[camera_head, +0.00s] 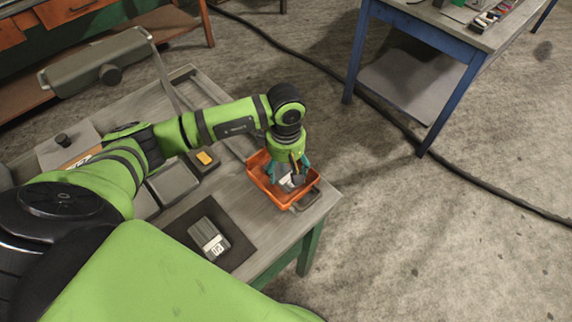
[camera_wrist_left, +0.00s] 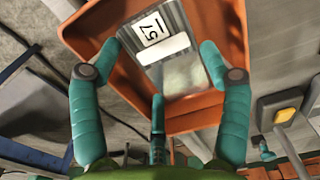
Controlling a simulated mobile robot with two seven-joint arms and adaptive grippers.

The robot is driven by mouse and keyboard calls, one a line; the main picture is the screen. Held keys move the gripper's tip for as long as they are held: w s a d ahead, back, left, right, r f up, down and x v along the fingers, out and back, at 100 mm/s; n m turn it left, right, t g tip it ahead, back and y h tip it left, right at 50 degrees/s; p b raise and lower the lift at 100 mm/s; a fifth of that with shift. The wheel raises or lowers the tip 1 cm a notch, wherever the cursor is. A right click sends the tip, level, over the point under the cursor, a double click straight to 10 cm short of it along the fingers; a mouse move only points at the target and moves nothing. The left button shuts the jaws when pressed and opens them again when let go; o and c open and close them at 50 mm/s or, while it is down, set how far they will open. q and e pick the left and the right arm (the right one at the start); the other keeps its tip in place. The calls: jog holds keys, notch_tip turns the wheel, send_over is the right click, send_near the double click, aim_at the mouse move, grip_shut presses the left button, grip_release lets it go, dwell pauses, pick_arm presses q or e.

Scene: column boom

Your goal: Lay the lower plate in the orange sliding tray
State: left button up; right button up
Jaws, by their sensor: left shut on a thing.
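The orange sliding tray (camera_head: 261,181) sits at the right end of the grey bench, with a grey handle on its near right side. My left gripper (camera_head: 291,172) points down into it. In the left wrist view its teal fingers (camera_wrist_left: 160,52) are shut on a grey ribbed plate (camera_wrist_left: 180,72) with a white label reading 57. The plate lies within the outline of the tray (camera_wrist_left: 233,25); I cannot tell whether it touches the floor. Another grey piece with a white label (camera_head: 210,238) lies on a dark mat (camera_head: 240,252). My right gripper is not in view.
A grey arm-like fixture (camera_head: 100,62) stands at the bench's back. A blue-legged table (camera_head: 430,25) is at upper right. A black cable crosses the open floor.

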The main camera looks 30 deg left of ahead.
aim_at(286, 170)
pick_arm(q)
jog(key=shift+f, duration=0.15)
jog(key=o, duration=1.7)
jog(key=shift+r, duration=0.35)
jog(key=shift+r+b, duration=1.85)
jog(key=shift+r, duration=4)
